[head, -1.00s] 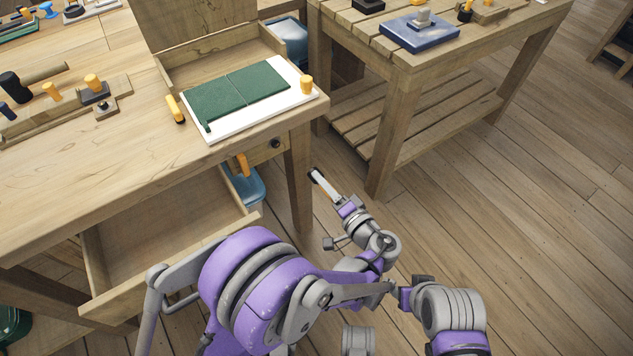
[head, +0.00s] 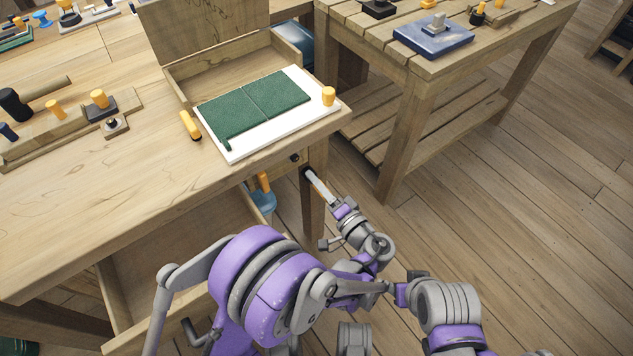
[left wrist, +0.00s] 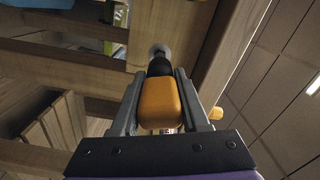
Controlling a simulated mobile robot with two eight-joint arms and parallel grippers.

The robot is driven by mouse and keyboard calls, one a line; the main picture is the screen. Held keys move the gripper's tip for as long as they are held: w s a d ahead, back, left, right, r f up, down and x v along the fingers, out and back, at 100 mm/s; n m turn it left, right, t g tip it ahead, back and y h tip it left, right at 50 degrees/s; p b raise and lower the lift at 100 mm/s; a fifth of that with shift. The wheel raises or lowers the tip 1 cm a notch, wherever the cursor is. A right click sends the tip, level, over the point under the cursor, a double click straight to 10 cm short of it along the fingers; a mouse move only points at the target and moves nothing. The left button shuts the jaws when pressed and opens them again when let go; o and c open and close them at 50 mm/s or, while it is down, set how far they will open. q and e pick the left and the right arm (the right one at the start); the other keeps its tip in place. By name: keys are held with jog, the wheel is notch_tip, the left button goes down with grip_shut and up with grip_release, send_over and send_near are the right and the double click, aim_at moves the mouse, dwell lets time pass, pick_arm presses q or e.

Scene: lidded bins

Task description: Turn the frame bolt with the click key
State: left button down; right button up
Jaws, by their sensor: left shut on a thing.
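My left gripper (head: 317,184) is shut on the click key, in front of the workbench's front right leg, below the tabletop corner. In the left wrist view the key's orange handle (left wrist: 159,103) sits between the two fingers, and its black shaft points away from me. A pale round metal piece (left wrist: 160,50), probably the frame bolt, shows at the shaft's far end against the wood; I cannot tell whether they touch. In the head view only the key's black end (head: 308,173) shows clearly. A dark round fitting (head: 295,157) is on the bench front nearby. My right gripper is not in view.
The workbench (head: 130,185) carries a white board (head: 245,143) with green panels, an orange-handled piece (head: 190,125) and a tool rack. An open drawer (head: 175,265) juts out below. A second bench (head: 420,90) stands right. Floor at right is clear.

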aim_at(295, 158)
pick_arm(q)
jog(key=shift+x, duration=1.9)
jog(key=shift+x, duration=0.9)
dwell(0.5)
jog(key=shift+m+b, duration=0.35)
jog(key=shift+m, duration=2.65)
jog(key=m, duration=0.6)
